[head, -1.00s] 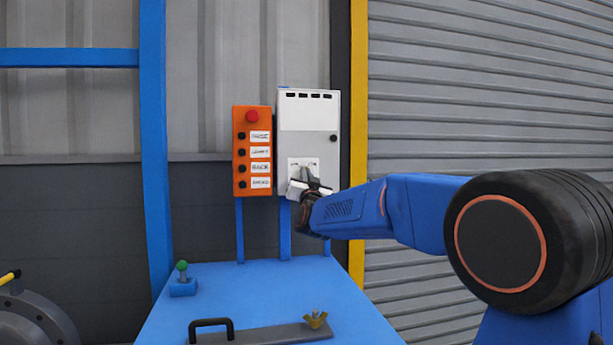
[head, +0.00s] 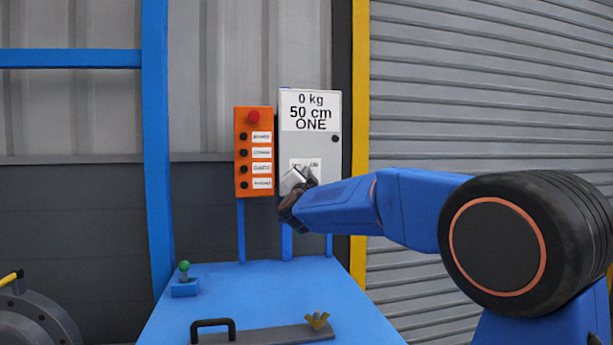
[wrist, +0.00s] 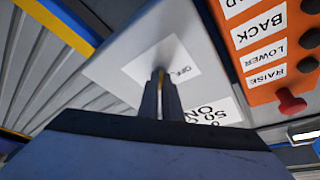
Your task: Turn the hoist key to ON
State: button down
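The pale grey hoist control box (head: 310,145) stands at the back of the blue frame. Its screen (head: 310,111) is lit and reads "0 kg", "50 cm", "ONE". A small white label plate (head: 299,163) sits low on its front. My gripper (head: 306,177) is at this plate, turned at a slant. Part of an "OFF" mark shows beside the fingers; the other mark is hidden.
An orange button box (head: 242,183) with a red button and several black buttons stands just left of the control box. Below is a blue table (head: 250,290) with a green-knobbed lever (head: 184,274), a black handle (head: 212,323) and a brass wing nut (head: 317,320). A grey shutter fills the right.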

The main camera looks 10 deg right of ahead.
jog(key=c, duration=2)
grip_release()
jog(key=shift+s, duration=0.1)
jog(key=v, duration=1.7)
jog(key=shift+s+a, duration=0.1)
